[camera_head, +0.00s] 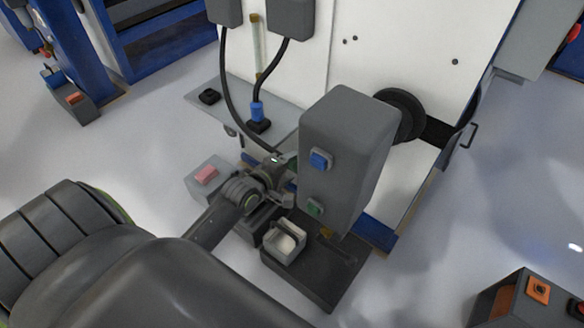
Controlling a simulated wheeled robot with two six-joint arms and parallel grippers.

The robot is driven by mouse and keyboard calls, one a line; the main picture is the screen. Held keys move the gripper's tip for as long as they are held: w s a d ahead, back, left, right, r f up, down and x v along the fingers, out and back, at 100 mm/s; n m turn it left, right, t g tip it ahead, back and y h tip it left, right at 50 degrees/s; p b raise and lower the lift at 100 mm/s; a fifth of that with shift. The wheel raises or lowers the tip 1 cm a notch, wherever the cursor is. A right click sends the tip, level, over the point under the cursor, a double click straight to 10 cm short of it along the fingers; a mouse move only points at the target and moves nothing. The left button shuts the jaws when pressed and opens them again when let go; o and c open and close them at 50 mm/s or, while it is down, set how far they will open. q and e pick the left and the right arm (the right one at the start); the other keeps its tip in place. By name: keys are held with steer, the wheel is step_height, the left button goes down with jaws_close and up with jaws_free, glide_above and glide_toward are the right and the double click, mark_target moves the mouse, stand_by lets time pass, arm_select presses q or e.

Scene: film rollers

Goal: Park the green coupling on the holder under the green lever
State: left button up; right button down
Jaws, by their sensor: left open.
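A black hose (228,95) hangs from the left dark box on the white panel and runs down to my left gripper (282,168). A small dark green patch (292,162) shows at the hose's lower end beside the fingers; it may be the green coupling, mostly hidden by the gripper and the grey housing. My left gripper is open around or beside it; I cannot tell whether it touches. An empty black holder (209,96) sits on the grey shelf. A blue coupling (257,111) stands upright on a second black holder (259,126). No clearly green lever shows. My right gripper is out of view.
A white-lined tray (287,242) and a box with a pink top (207,175) are nearby. The grey shelf (228,112) is bare around the empty holder.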

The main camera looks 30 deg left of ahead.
arm_select(q)
steer(key=shift+w+f, duration=0.2)
steer(key=shift+w, duration=0.3)
